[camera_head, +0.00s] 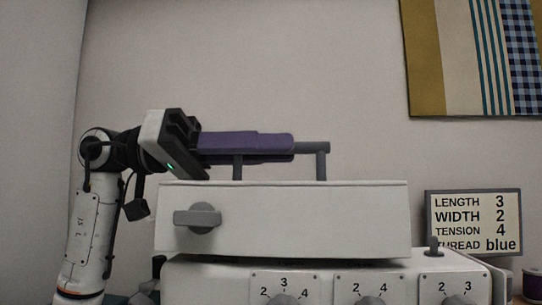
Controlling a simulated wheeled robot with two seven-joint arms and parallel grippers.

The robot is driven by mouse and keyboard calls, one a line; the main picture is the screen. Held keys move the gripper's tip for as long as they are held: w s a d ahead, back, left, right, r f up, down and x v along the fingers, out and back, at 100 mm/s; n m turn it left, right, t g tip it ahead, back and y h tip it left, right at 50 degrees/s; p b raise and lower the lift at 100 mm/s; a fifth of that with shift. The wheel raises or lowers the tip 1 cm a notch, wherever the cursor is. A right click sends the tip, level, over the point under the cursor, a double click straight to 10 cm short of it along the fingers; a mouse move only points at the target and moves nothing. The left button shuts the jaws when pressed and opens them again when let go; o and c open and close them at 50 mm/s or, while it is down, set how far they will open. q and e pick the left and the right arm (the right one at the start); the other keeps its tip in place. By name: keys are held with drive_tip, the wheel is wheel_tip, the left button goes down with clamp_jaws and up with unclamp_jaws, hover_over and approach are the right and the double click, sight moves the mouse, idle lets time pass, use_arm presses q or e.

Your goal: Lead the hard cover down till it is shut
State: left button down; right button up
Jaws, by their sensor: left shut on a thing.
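The hard cover (300,220) is a white box-like lid with a grey knob (198,217) on its front. A grey bar handle (322,163) stands on two posts on its top. My left gripper (288,148) reaches in from the left above the cover, its long purple fingers shut on the handle bar. The cover is over the white machine (225,275), nearly level, its lower edge close to the machine's top. I cannot tell whether they touch. The cover's back and hinge are hidden. My right gripper is not in view.
The machine's front carries dials (373,300) with numbers. A grey pin (433,246) stands on its top, right of the cover. A framed settings sign (474,222) is behind at right, and a striped quilt (478,55) hangs on the wall. Space above the handle is free.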

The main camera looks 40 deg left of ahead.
use_arm(q)
drive_tip(key=shift+s+d+f+m+b, duration=0.3)
drive_tip(key=shift+s+d+f+m, duration=0.1)
drive_tip(key=shift+s+m, duration=0.2)
drive_tip(key=c, duration=1.8)
unclamp_jaws()
drive_tip(key=shift+o, duration=0.2)
drive_tip(key=shift+a, duration=0.15)
drive_tip(key=v, duration=1)
drive_tip(key=shift+s, duration=0.1)
